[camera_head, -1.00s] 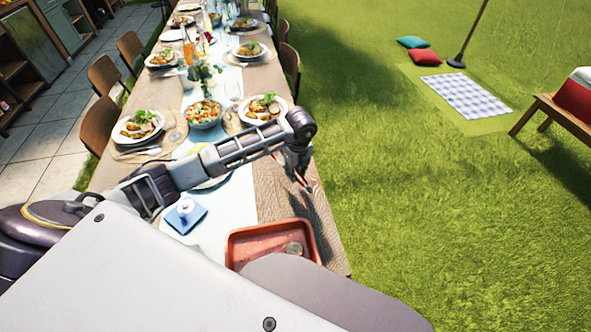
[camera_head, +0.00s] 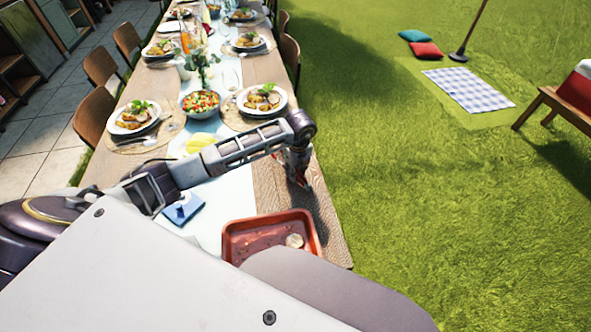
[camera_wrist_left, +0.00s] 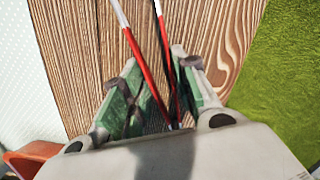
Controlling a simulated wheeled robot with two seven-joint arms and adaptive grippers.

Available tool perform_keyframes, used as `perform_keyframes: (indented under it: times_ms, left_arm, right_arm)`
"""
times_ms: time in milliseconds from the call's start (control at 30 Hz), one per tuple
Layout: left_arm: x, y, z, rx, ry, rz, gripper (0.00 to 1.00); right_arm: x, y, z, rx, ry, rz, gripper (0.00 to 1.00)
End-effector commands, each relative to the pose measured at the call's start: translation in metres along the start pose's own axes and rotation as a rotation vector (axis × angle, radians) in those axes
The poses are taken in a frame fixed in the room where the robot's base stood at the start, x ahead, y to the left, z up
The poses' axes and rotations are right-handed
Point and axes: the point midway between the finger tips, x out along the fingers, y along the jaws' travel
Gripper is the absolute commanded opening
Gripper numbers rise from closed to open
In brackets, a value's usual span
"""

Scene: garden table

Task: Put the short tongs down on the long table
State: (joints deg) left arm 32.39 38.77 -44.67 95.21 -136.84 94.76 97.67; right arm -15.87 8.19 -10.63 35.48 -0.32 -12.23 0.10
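The short tongs have red arms with pale tips and show in the left wrist view (camera_wrist_left: 149,78). They lie between the two green-padded fingers of my left gripper (camera_wrist_left: 156,66), which is closed around their arms. The tips point away from the gripper over bare brown wood. In the head view my left gripper (camera_head: 298,168) points down at the right edge of the long table (camera_head: 327,238), close to its top. Whether the tongs touch the wood I cannot tell. My right gripper is not in view.
A red tray (camera_head: 229,240) with a small round item stands nearer on the table. Wood near the right edge is bare; grass lies beyond.

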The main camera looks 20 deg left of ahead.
Motion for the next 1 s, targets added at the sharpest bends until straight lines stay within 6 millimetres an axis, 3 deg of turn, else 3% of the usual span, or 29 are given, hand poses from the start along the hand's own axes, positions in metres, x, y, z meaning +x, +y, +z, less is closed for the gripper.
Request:
perform_keyframes:
  times_ms: [367, 600, 1000]
  left_arm:
    - [0.0014, -0.0002, -0.0001, 0.000, 0.000, 0.000, 0.26]
    - [0.0014, -0.0002, -0.0001, 0.000, 0.000, 0.000, 0.54]
    - [-0.0006, -0.0002, 0.0000, 0.000, 0.000, -0.001, 0.54]
  right_arm:
    - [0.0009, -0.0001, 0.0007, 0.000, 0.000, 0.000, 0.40]
    - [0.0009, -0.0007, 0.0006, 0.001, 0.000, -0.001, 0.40]
    - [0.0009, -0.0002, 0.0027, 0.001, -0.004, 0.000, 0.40]
